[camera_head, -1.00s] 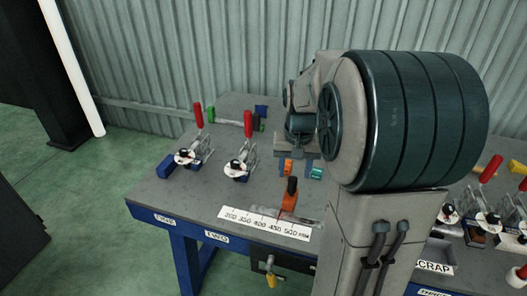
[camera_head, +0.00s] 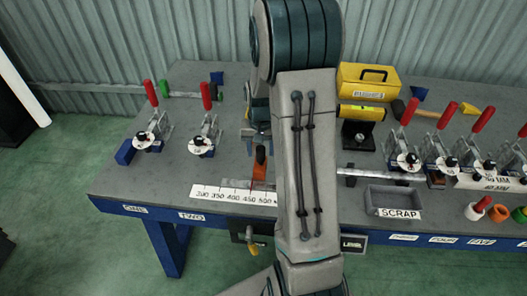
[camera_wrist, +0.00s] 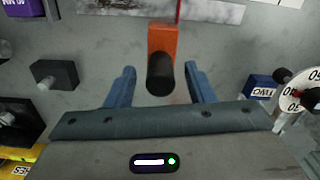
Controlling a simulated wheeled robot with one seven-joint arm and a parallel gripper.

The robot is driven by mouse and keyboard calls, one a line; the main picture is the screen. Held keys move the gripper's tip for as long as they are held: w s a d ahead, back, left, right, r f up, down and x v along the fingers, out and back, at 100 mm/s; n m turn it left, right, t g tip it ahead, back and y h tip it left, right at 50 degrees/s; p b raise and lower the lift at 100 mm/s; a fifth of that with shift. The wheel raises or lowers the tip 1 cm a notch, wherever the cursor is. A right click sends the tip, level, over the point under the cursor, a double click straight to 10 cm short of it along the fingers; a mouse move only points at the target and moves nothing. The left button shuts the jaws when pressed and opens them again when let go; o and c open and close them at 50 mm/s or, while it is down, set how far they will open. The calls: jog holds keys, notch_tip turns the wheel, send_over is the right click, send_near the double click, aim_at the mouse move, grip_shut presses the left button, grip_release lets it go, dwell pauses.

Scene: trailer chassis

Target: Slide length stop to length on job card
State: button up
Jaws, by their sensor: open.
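The length stop (camera_head: 260,167) is an orange block with a dark upright handle. It stands behind the white length scale (camera_head: 225,194), around its 450 marking; the exact reading is too small to tell. In the wrist view the orange block of the stop (camera_wrist: 161,40) and its black knob (camera_wrist: 160,75) are upper centre. My gripper (camera_wrist: 160,80) is open, with one blue finger on each side of the knob and visible gaps between. It holds nothing. In the head view my arm hides most of the gripper. No job card is readable.
Red-handled clamps (camera_head: 150,130) stand left of the stop, and several more (camera_head: 405,150) at right. A yellow toolbox (camera_head: 365,83) is at the back. A scrap tray (camera_head: 393,197) is front right. In the wrist view, a dark block (camera_wrist: 55,75) lies left of the gripper.

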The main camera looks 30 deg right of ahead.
aim_at(259, 166)
jog(key=shift+f, duration=1.25)
